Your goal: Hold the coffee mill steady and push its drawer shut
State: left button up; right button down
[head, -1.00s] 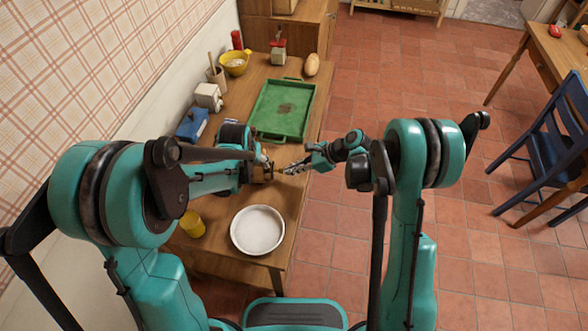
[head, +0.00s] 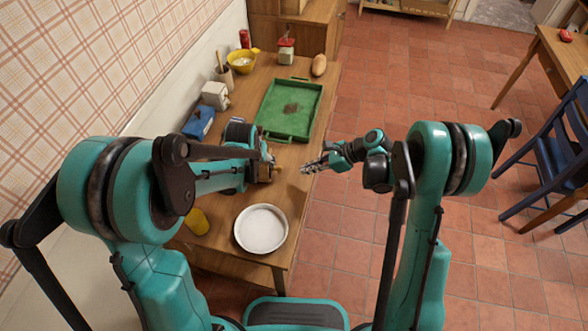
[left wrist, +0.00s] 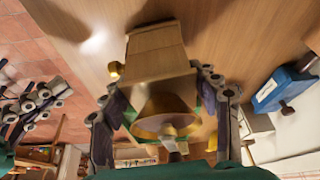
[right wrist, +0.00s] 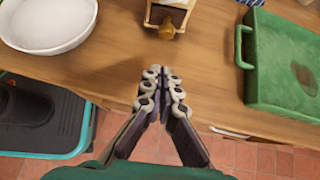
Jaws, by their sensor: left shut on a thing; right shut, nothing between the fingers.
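The coffee mill (left wrist: 155,52) is a small wooden box with a brass bowl (left wrist: 165,115). In the head view it (head: 267,172) is partly hidden by my left gripper (head: 262,162). The left gripper (left wrist: 165,95) is shut around the mill's upper part, with a finger on each side. The drawer's brass knob (left wrist: 115,70) sticks out on the right-arm side. In the right wrist view the knob (right wrist: 168,28) is at the top edge.
A white round dish (head: 261,229) and a yellow cup (head: 196,222) stand nearer me. A green tray (head: 302,137) lies beyond the mill. A blue box (head: 199,122) and a white device (head: 215,95) stand along the wall. Bare tabletop lies between mill and table edge.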

jog(key=v, duration=0.6)
jog(key=shift+d+r, duration=0.3)
pick_arm(q)
jog(key=o, duration=1.7)
jog(key=shift+c, duration=0.2)
jog(key=v, duration=1.2)
jog(key=s+a+r+t, duration=0.1)
jog(key=s+a, duration=0.1)
jog(key=s, duration=0.6)
jog(key=s+a+r+t, duration=0.1)
jog(key=s, duration=0.7)
jog(key=shift+a+r+n+t, duration=0.3)
jog(key=shift+a+r, duration=0.1)
pick_arm(e)
jog(key=s+d+r+n+t+h, duration=0.3)
jog(key=s+d+r+n+h, duration=0.2)
jog(key=s+n, duration=0.4)
jog(key=s+d+r+n+t+h, duration=0.3)
jog(key=s+d+r+n+h, duration=0.1)
jog(key=s+n, duration=0.6)
notch_tip(320, 180, up, 3)
jog(key=shift+s+d+f+h, duration=0.1)
jog(key=shift+s+d+h, duration=0.35)
jog(key=shift+d, duration=0.35)
